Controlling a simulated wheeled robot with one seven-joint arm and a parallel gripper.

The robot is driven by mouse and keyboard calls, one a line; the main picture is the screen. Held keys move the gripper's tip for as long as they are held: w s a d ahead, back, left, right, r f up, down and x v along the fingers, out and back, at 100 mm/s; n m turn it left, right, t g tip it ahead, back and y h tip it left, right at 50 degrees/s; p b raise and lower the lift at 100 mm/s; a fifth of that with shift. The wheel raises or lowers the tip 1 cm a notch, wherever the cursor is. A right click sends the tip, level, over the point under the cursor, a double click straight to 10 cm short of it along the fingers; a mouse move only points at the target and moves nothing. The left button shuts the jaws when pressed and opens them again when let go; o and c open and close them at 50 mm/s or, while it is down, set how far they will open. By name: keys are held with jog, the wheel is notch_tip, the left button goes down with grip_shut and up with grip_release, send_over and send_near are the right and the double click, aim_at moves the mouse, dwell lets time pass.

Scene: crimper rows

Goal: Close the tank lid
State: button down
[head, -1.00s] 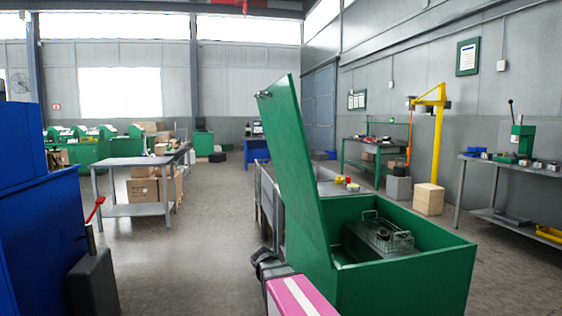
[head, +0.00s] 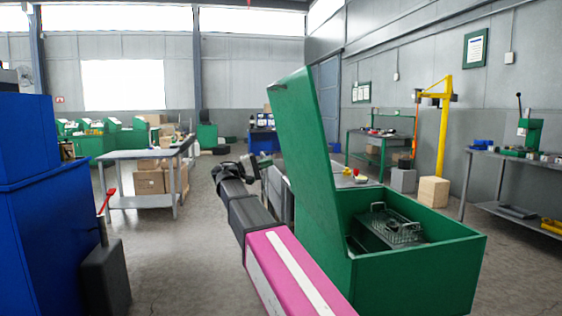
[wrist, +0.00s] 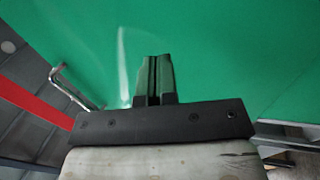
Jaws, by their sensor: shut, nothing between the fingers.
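The green tank (head: 415,270) stands at the right in the head view, its top open. Its green lid (head: 305,160) stands raised on the left side, steep and leaning a little left. A small metal handle (head: 276,87) sits near the lid's top edge. My gripper (head: 252,166) is at the end of my arm, left of the lid and below its top. In the wrist view my gripper's fingers (wrist: 153,75) are together and empty, in front of the green lid surface (wrist: 220,50). A bent metal handle (wrist: 72,86) shows to their left. I cannot tell if the fingers touch the lid.
A wire basket (head: 395,228) sits inside the tank. A blue cabinet (head: 45,220) stands at the left, and a grey table (head: 145,155) with boxes stands further back. A wooden block (head: 433,191) and a workbench (head: 520,155) are at the right.

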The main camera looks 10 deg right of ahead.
aim_at(306, 152)
jog(key=x, duration=1.3)
jog(key=shift+d, duration=0.1)
